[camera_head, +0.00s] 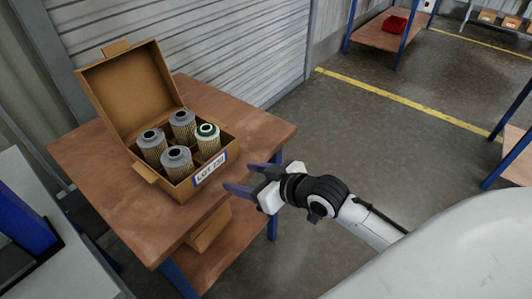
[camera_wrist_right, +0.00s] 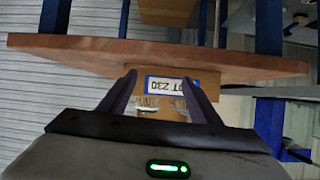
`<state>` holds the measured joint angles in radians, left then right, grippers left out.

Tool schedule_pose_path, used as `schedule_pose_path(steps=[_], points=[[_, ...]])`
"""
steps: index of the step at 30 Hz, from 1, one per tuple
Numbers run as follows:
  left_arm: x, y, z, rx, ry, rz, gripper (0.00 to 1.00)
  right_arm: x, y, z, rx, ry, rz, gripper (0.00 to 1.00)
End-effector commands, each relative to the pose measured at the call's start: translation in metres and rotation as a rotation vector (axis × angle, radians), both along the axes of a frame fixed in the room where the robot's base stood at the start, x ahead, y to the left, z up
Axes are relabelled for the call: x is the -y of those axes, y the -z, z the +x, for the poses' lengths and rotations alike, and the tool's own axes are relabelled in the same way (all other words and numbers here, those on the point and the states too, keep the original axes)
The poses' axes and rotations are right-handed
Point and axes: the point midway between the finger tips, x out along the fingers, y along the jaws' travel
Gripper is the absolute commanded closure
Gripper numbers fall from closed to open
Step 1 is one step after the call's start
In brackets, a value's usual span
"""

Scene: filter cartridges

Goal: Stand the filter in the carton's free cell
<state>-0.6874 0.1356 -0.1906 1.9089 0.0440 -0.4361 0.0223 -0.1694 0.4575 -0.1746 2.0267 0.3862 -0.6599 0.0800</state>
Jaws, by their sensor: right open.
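The open brown carton (camera_head: 187,187) stands on the table with its lid (camera_head: 128,85) raised. Four upright filters are seen in it, one in each visible cell. Three have grey tops: at the left (camera_head: 151,145), back (camera_head: 182,125) and front (camera_head: 177,165). The filter with the white and green top (camera_head: 207,140) stands at the right. I see no empty cell; the cell floors are hidden. My right gripper (camera_head: 233,176) is open and empty, just right of the carton and apart from it. In the wrist view the carton's label (camera_wrist_right: 166,86) shows upside down between the fingers. My left gripper is not in view.
The wooden table (camera_head: 262,130) has bare room behind and right of the carton. A brown box (camera_head: 208,228) sits on the lower shelf. A shutter wall is behind. A shelf with a red bin (camera_head: 394,24) stands far off at the top right.

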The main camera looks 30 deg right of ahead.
Motion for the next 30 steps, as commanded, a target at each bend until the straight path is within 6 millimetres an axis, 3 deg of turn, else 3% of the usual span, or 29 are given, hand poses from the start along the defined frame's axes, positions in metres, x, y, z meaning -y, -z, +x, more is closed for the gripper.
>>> schedule_pose_path(steps=[1, 3, 6, 9, 12, 15, 27, 30], points=[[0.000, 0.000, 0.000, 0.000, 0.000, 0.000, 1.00, -0.009, 0.044, -0.031, -0.066, 0.019, 0.010, 0.42], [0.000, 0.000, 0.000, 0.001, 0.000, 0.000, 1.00, -0.017, 0.088, -0.071, -0.128, 0.042, 0.004, 0.42], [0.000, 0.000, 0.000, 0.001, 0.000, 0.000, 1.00, -0.029, 0.138, -0.127, -0.208, 0.066, -0.011, 0.42], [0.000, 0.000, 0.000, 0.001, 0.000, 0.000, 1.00, -0.039, 0.168, -0.173, -0.267, 0.079, -0.027, 0.42], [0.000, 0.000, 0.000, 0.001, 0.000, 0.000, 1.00, -0.044, 0.183, -0.200, -0.299, 0.083, -0.040, 0.42], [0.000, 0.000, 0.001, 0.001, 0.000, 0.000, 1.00, -0.046, 0.187, -0.209, -0.307, 0.084, -0.044, 0.42], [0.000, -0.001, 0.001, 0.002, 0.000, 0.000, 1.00, -0.046, 0.187, -0.209, -0.308, 0.084, -0.045, 0.42], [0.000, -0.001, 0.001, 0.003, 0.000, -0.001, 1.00, -0.046, 0.187, -0.208, -0.309, 0.083, -0.044, 0.58]])
